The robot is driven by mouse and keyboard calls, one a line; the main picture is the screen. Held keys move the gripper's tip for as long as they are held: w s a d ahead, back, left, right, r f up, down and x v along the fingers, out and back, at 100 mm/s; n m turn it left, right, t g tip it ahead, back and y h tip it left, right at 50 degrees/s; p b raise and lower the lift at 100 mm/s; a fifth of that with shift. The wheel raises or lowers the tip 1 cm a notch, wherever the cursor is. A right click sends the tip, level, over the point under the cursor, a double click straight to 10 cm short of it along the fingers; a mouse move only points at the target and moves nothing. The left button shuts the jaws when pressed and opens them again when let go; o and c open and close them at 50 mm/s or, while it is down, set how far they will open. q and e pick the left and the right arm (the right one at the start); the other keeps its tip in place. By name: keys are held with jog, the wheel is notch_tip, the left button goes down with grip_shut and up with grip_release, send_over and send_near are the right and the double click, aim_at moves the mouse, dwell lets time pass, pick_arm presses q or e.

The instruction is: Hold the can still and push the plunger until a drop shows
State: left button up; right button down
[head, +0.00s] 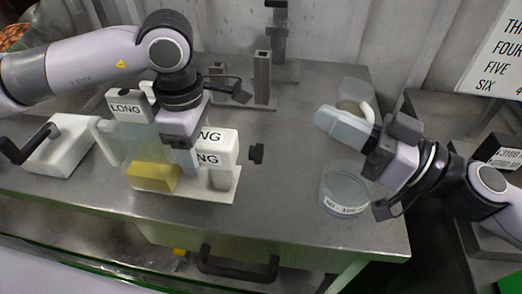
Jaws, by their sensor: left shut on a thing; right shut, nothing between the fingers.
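My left gripper (187,162) reaches down over a white fixture (222,148) with labels, one ending in "NG". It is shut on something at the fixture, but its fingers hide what. A dark knob (256,153) sticks out at the fixture's right side; I cannot tell if it is the plunger. My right gripper (371,142) is shut and empty, beside a pale grey-blue block-shaped piece (343,126). A clear round container (344,187) with a white label stands below it on the table. I cannot tell which thing is the can, and I see no drop.
A translucent panel (125,139) and a yellow block (153,177) are left of my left gripper. A white box with a black handle (62,146) is at the left. Metal posts (262,78) stand at the back. The metal table (290,215) is clear at the centre front.

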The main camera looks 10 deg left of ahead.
aim_at(259, 154)
jog(key=d+f+m+t+h, duration=0.3)
jog(key=f+m+h, duration=0.4)
jog(key=m, duration=0.6)
jog(key=shift+d+f+m+t, duration=0.15)
jog(key=shift+f+m+t, duration=0.15)
jog(key=shift+f, duration=0.5)
jog(key=shift+s, duration=0.1)
jog(key=a, duration=0.8)
jog(key=shift+a, duration=0.4)
jog(key=shift+s+a, duration=0.1)
dwell(0.5)
jog(key=shift+a, duration=0.35)
